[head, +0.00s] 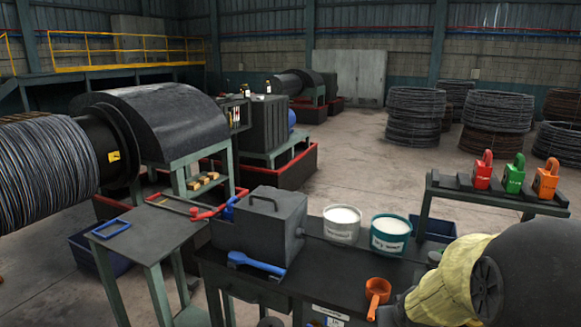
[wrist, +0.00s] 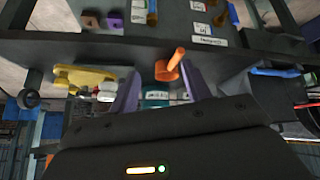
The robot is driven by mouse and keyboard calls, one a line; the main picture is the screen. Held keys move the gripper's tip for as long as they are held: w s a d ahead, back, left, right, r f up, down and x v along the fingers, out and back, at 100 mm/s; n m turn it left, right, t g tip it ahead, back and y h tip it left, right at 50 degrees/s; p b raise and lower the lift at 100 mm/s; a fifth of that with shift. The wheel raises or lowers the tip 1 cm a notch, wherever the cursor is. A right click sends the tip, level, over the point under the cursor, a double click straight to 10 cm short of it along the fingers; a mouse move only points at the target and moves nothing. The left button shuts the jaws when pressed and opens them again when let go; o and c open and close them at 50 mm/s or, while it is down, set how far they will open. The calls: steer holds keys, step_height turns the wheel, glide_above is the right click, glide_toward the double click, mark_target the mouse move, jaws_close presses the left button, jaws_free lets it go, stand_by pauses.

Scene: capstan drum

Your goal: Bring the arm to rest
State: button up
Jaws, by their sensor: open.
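My gripper (wrist: 161,80) shows in the wrist view, with its two purple fingers apart. No object is held; the space between the fingers opens onto the workbench beyond. An orange scoop (wrist: 170,66) appears between and beyond the fingertips, and I cannot tell how far off it is. The same orange scoop (head: 377,292) is at the front of the dark workbench (head: 330,262) in the head view. I cannot make out my gripper's fingers in the head view.
A rack (head: 495,192) with red, green and orange padlock-shaped pieces stands at right. Open floor (head: 345,160) lies behind.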

steer(key=s+a+g, duration=0.2)
steer(key=s+a, duration=0.2)
steer(key=s, duration=0.2)
steer(key=s+a+f+g+y, duration=0.1)
steer(key=s+a+g, duration=0.1)
steer(key=s+a, duration=0.2)
steer(key=s, duration=0.2)
steer(key=shift+s+a+f+p, duration=0.25)
steer(key=shift+s+f+p, duration=0.05)
steer(key=shift+s+p, duration=0.1)
